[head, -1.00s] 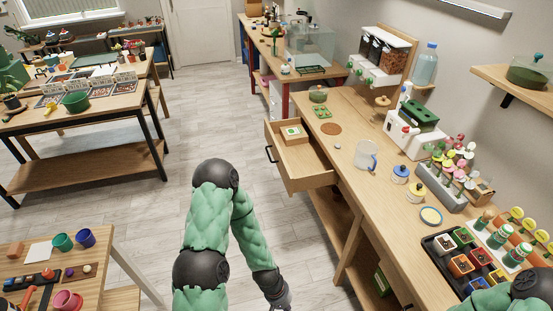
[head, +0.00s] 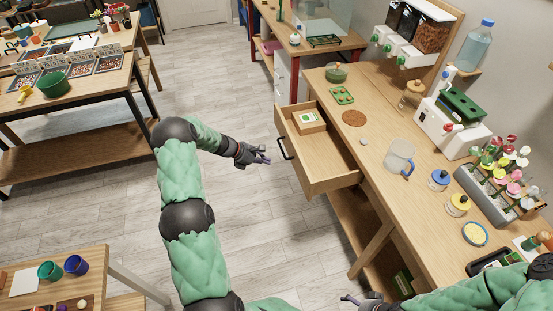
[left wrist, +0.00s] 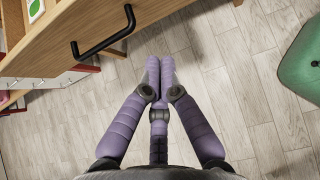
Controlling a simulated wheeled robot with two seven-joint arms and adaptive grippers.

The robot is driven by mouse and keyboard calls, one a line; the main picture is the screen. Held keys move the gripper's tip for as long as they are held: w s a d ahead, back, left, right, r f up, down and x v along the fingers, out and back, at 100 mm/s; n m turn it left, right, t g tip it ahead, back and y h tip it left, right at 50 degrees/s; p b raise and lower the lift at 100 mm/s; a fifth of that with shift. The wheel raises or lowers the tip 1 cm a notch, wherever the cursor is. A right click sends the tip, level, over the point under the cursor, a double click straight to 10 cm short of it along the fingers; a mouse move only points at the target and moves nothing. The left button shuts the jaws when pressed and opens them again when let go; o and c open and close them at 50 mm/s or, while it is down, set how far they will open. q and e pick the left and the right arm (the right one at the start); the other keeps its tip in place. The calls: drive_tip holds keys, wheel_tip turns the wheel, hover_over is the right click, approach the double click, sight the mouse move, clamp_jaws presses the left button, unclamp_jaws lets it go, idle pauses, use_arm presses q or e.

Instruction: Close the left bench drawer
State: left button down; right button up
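The left bench drawer (head: 333,176) is pulled out from the wooden bench (head: 401,206) on the right. Its black handle (head: 284,147) faces my left gripper, and the handle also shows large in the left wrist view (left wrist: 106,42). A small wooden box with a green and white packet (head: 306,121) lies inside the drawer. My left gripper (head: 266,157) is just left of the drawer front, apart from the handle. In the left wrist view its purple fingers (left wrist: 159,66) are together with nothing between them. My right gripper (head: 346,298) is at the bottom edge, partly seen.
On the bench top stand a clear jug (head: 398,158), a cork mat (head: 354,118), a green seed tray (head: 341,95) and small lidded pots (head: 439,180). The floor (head: 235,90) left of the drawer is clear. Another table (head: 60,275) stands at the lower left.

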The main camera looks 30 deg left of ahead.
use_arm(q)
drive_tip(key=x, duration=0.4)
drive_tip(key=r+b+x, duration=0.1)
drive_tip(key=x, duration=0.2)
drive_tip(key=w+d+b+x, duration=0.1)
drive_tip(key=x, duration=0.3)
drive_tip(key=shift+w+d+r, duration=0.1)
drive_tip(key=shift+d, duration=0.1)
drive_tip(key=shift+w+d, duration=0.2)
drive_tip(key=shift+w, duration=0.05)
use_arm(e)
wheel_tip(320, 180, down, 3)
drive_tip(key=shift+r, duration=0.2)
